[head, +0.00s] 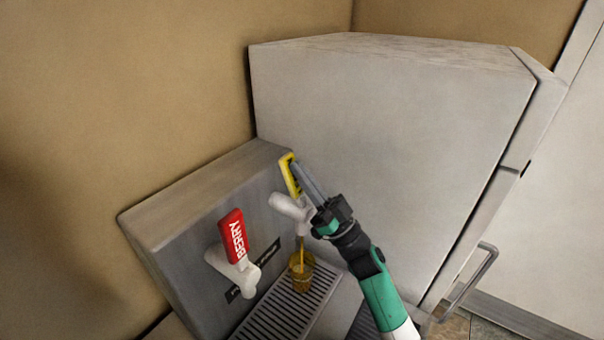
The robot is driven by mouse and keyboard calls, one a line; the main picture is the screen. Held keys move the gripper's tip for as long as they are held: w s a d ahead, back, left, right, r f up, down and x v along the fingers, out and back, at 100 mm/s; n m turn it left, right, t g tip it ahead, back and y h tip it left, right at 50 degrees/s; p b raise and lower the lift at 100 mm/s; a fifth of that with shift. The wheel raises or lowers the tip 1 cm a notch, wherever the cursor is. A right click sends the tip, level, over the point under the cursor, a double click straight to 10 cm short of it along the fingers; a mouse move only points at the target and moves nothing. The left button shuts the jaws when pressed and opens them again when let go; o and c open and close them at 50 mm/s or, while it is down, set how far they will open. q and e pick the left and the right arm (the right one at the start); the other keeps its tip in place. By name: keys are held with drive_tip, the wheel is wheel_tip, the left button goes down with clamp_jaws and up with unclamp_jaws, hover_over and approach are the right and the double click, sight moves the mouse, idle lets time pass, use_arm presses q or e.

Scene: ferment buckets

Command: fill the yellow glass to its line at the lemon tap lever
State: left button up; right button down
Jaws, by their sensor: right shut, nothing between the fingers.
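The yellow lemon tap lever (290,175) stands on its white tap (288,204) at the right end of the dispenser. My right gripper (302,178) is shut and empty, its fingers right up against the lever's right side; I cannot tell whether they touch it. A stream of yellow-orange liquid (301,246) runs down from the tap. The yellow glass (302,278) stands upright on the drip grate beneath it, with liquid in it. Its fill line and exact level are too small to tell. My left gripper is not in view.
The red berry lever (233,236) on its white tap is to the left of the lemon tap. The drip tray (268,322) lies along the front of the dispenser (190,225). A large grey cabinet (390,140) with a bar handle (483,270) stands close at the right.

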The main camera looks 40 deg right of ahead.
idle(0.9)
drive_tip(key=shift+s+r+p, duration=0.2)
drive_tip(key=shift+r+p, duration=0.05)
drive_tip(key=shift+p, duration=0.2)
drive_tip(key=s+d+f+p, duration=0.1)
drive_tip(key=s+d+f, duration=0.2)
drive_tip(key=s, duration=0.9)
drive_tip(key=shift+d+f+p, duration=0.2)
drive_tip(key=shift+p, duration=0.15)
